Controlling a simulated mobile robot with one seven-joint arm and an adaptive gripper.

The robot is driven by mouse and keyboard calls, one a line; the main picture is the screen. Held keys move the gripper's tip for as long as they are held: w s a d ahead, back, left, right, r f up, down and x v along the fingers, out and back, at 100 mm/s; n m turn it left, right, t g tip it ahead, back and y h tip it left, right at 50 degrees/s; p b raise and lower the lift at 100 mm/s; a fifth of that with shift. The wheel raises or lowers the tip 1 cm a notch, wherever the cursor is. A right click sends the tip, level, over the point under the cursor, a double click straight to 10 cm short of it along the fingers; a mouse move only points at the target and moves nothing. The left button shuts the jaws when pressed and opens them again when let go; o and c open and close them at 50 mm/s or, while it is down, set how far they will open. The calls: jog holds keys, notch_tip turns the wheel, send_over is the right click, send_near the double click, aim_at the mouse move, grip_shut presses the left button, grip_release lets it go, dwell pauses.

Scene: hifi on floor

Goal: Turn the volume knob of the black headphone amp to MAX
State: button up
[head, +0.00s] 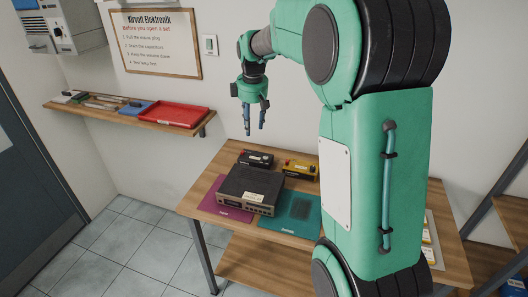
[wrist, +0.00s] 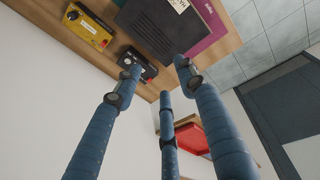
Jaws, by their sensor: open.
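The black headphone amp (head: 256,159) is a small black box with a pale label at the back of the wooden table, behind the larger dark hifi unit. It also shows in the wrist view (wrist: 147,71), partly covered by a finger. My gripper (head: 254,130) hangs in the air above and behind the table, fingers pointing down. Its blue fingers (wrist: 160,82) are spread open with nothing between them. The gripper is well apart from the amp.
A yellow box (head: 301,169) stands right of the amp. A wall shelf (head: 124,114) at left holds a red tray (head: 172,115).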

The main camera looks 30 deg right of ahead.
jog(key=w+d+f+n+g+p, duration=0.1)
jog(key=w+d+f+p, duration=0.1)
jog(key=w+d+f, duration=0.25)
jog(key=w+d+f+n+p, duration=0.2)
jog(key=w+d+f+p, duration=0.1)
jog(key=w, duration=0.3)
jog(key=n+g+p, duration=0.1)
jog(key=n+p, duration=0.1)
jog(key=p, duration=0.2)
send_over(266, 157)
notch_tip(266, 157, down, 10)
jog(key=shift+a+r, duration=0.15)
jog(key=shift+s+f, duration=0.1)
jog(key=shift+f, duration=0.1)
notch_tip(266, 157, down, 14)
jog(key=shift+r+p, duration=0.25)
jog(key=shift+p, duration=0.3)
grip_shut()
